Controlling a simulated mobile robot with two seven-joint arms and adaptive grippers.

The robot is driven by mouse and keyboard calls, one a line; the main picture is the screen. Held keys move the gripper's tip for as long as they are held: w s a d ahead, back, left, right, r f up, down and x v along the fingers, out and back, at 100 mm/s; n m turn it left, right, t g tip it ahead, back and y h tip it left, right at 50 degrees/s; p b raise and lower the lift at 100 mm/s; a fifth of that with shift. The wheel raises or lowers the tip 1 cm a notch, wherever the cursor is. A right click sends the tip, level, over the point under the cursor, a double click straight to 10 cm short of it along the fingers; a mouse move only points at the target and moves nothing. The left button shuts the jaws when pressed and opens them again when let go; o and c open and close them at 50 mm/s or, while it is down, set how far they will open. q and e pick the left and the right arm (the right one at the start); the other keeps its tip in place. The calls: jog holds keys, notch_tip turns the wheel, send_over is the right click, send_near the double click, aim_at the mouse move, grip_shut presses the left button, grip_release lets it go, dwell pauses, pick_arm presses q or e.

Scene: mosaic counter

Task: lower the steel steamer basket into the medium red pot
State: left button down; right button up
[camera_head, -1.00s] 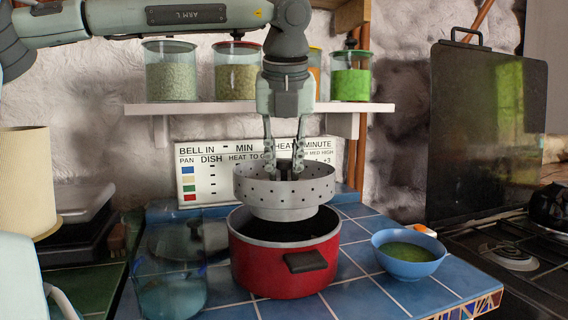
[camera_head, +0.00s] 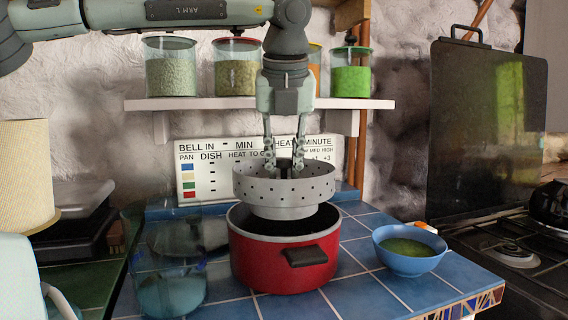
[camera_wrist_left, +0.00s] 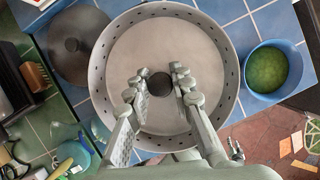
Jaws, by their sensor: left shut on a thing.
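The steel steamer basket (camera_head: 284,186), grey with small holes round its wall, hangs level over the medium red pot (camera_head: 285,262). Its narrower lower part overlaps the pot's opening in the head view; whether it has entered the rim cannot be told. My left gripper (camera_head: 284,168) points down into the basket and is shut on its dark centre knob, seen between the fingers in the left wrist view (camera_wrist_left: 159,85). There the basket (camera_wrist_left: 205,55) fills the middle and hides the pot. The pot stands upright with a dark handle facing me. My right gripper is not in view.
A blue bowl of green soup (camera_head: 408,251) stands right of the pot. A clear glass vessel (camera_head: 170,275) stands close on its left. Behind are a printed chart (camera_head: 215,172) and a shelf (camera_head: 215,106) with jars. A stove (camera_head: 520,255) is at the right.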

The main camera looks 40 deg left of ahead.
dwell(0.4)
pick_arm(q)
jog(key=shift+f+b, duration=0.8)
jog(key=shift+f, duration=0.1)
jog(key=shift+d+f+b, duration=0.15)
jog(key=shift+f+b, duration=0.2)
jog(key=shift+f, duration=0.1)
